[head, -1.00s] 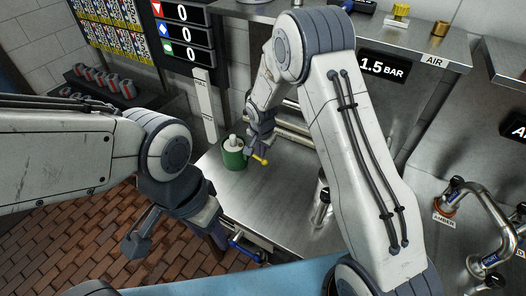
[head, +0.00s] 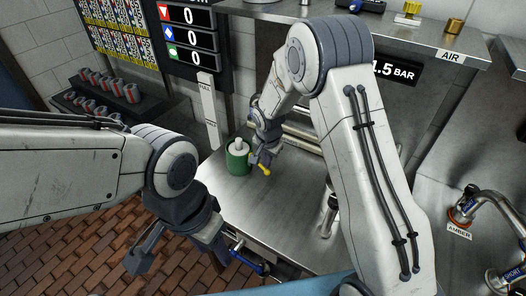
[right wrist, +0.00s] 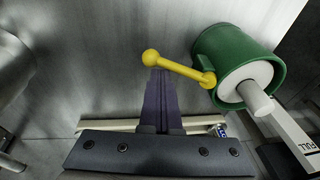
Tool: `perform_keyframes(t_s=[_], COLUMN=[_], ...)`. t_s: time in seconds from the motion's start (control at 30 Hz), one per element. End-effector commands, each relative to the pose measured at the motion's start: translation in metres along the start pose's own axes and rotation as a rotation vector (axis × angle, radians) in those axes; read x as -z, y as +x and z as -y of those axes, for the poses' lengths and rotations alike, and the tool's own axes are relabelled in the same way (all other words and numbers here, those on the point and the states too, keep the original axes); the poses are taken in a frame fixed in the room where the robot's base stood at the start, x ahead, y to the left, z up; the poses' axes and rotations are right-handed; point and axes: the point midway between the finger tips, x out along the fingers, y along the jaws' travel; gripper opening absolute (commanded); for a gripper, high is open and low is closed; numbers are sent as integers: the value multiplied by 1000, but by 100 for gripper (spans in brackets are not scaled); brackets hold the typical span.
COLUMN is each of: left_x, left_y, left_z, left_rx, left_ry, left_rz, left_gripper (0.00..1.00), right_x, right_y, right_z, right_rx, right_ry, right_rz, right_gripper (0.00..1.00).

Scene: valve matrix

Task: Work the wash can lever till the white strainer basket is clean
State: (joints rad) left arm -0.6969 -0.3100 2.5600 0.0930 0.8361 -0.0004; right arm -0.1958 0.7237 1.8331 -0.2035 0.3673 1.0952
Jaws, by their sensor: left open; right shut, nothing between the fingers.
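The green wash can (head: 238,162) stands on the steel bench; the right wrist view shows it at upper right (right wrist: 232,58). A white round piece with a stub handle (right wrist: 250,88), apparently the strainer basket, sits in its mouth. How clean it is cannot be told. The yellow lever (right wrist: 180,68) sticks out from the can's side and ends in a ball knob; in the head view it shows right of the can (head: 265,170). My right gripper (right wrist: 160,74) is shut and empty, its tips right at the knob; contact is unclear. My left gripper (head: 176,248) is open and empty before the bench.
A blue-handled lever (head: 248,262) is at the bench's front edge, near my left gripper. A metal cylinder (head: 329,212) stands on the bench to the right. A white upright strip (head: 209,112) is behind the can. The middle of the bench (head: 265,215) is clear.

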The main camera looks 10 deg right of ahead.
Motion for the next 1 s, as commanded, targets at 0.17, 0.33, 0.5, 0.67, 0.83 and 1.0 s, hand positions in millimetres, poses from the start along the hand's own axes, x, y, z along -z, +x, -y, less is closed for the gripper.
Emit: perform_keyframes(t_s=[0.17,0.33,0.5,0.67,0.83,1.0], left_x=[0,0,0,0,0,0], left_y=[0,0,-4,-8,-10,-9], left_z=[0,0,0,-1,-1,-1], left_rx=[0,0,0,0,0,0], left_ry=[0,0,0,0,0,0], left_rz=[0,0,0,0,0,0], left_gripper=[50,50,50,50,50,50], right_x=[0,0,1,2,3,3], right_y=[0,0,-5,-13,-16,-16], right_z=[0,0,0,2,2,2], right_rx=[-1,-1,-1,-1,-1,0], right_ry=[0,0,0,0,0,0], right_rz=[1,1,0,0,0,0], right_gripper=[0,0,0,0,0,0])
